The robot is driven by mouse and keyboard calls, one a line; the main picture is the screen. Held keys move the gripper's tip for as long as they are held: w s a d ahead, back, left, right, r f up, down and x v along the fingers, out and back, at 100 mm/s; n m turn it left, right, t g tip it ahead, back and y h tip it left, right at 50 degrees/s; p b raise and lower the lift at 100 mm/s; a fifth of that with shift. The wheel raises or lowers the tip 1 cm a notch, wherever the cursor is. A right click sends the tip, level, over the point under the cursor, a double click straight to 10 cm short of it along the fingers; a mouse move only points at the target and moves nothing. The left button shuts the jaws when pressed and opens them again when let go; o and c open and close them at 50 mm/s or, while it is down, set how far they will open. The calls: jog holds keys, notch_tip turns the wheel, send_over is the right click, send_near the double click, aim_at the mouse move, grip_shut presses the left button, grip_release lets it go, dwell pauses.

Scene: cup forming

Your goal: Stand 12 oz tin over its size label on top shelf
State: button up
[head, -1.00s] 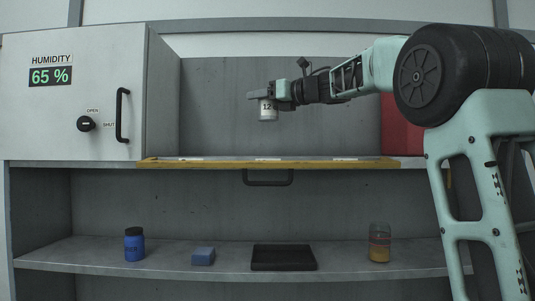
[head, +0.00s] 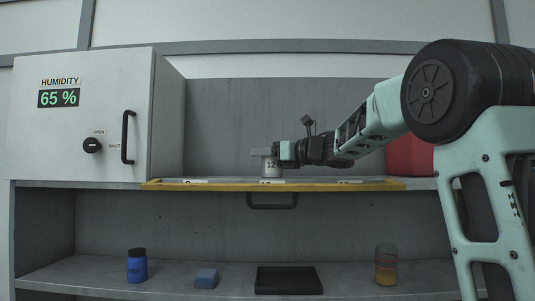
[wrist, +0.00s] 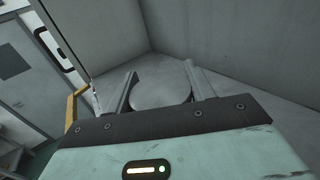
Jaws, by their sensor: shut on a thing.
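The 12 oz tin (head: 271,169) is a pale cylinder marked "12", upright at the top shelf in the head view. My gripper (head: 264,152) is shut on it near its top, reaching in from the right. In the wrist view the tin's round grey top (wrist: 160,93) sits between the two fingers of my gripper (wrist: 160,88). The tin's base is at about the height of the shelf's yellow front edge (head: 225,186), close to the middle label (head: 270,181). I cannot tell whether it touches the shelf. The label's print is too small to read.
Other labels lie left (head: 195,181) and right (head: 350,181) along the shelf. A humidity cabinet (head: 80,118) stands left, a red box (head: 408,157) right behind my arm. A blue bottle (head: 137,266), blue block (head: 206,278), black tray (head: 288,281) and jar (head: 386,266) stand below.

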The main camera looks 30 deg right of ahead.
jog(key=o, duration=0.6)
jog(key=shift+f, duration=0.1)
jog(key=o, duration=0.4)
jog(key=shift+r, duration=0.2)
jog(key=b+v, duration=0.5)
jog(key=v, duration=0.7)
jog(key=shift+f, duration=0.15)
